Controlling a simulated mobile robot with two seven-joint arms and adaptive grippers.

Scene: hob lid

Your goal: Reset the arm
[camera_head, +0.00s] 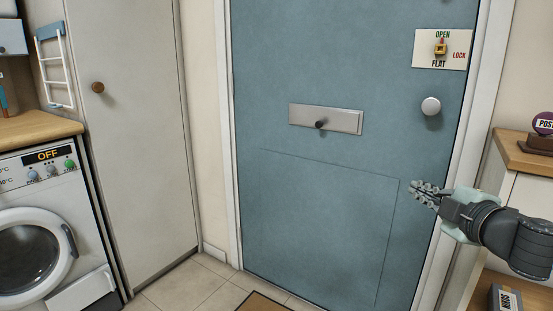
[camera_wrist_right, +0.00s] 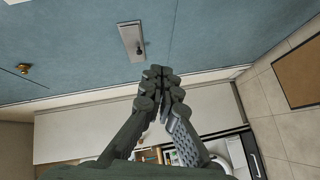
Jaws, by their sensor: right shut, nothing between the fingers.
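My right gripper (camera_head: 423,194) comes in from the right in the head view, in front of the lower right part of the blue door (camera_head: 300,60). It is shut and empty, and its fingers point left. In the right wrist view the fingers (camera_wrist_right: 161,88) are closed together, with nothing between them. The door's silver plate with a dark knob (camera_head: 325,119) is to the left of and above the gripper; the plate also shows in the right wrist view (camera_wrist_right: 131,41). My left gripper is not in view.
A wooden-topped cabinet (camera_head: 527,158) stands right. A washing machine (camera_head: 40,225) and tall cupboard (camera_head: 140,130) stand left. The tiled floor is clear beside the mat (camera_head: 262,303).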

